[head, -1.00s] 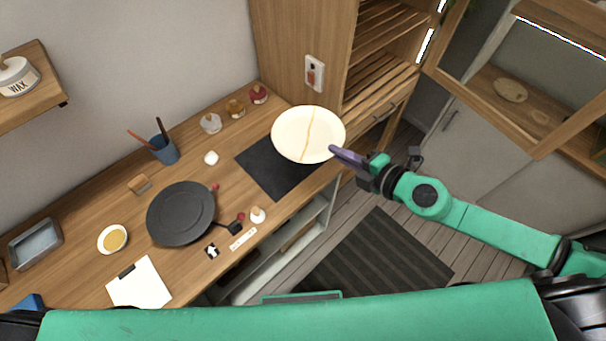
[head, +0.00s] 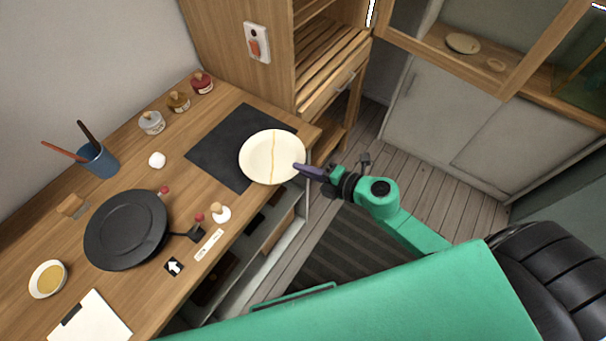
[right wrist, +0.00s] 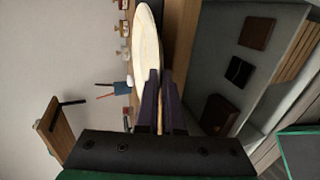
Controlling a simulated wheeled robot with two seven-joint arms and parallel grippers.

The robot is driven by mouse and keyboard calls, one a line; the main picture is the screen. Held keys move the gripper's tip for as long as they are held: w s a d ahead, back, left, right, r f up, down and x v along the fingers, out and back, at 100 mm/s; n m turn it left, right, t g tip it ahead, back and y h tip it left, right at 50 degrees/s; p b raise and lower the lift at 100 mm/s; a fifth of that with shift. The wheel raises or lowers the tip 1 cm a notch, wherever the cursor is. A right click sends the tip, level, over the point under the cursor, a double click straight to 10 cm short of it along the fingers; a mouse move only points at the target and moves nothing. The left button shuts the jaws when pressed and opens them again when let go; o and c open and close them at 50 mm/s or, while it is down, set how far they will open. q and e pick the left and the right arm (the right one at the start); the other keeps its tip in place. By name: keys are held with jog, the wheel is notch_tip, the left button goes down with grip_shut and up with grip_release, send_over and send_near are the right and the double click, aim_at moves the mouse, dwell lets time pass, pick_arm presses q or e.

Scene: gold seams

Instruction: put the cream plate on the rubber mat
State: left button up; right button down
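The cream plate (head: 260,157) is round with a gold seam across it. My right gripper (head: 299,170) is shut on its right edge in the head view. The plate covers the right front part of the black rubber mat (head: 222,147) and reaches past the mat's edge; I cannot tell whether it touches the mat. In the right wrist view the plate (right wrist: 147,45) rises from between the gripper's two purple fingers (right wrist: 160,100). My left gripper is not in view.
A dark round plate-like dish (head: 126,229) lies left of the mat. Jars (head: 178,101) stand at the back, a blue cup (head: 98,160) with tools at the left. A wooden cabinet (head: 325,55) rises behind the mat. The mat's left part is bare.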

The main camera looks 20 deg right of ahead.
jog(key=shift+a+f, duration=0.1)
jog(key=shift+f, duration=0.05)
jog(key=shift+f, duration=0.4)
jog(key=c, duration=1)
grip_release()
jog(key=shift+c, duration=0.2)
jog(key=b+v, duration=0.2)
jog(key=v, duration=1)
jog(key=shift+r, duration=0.4)
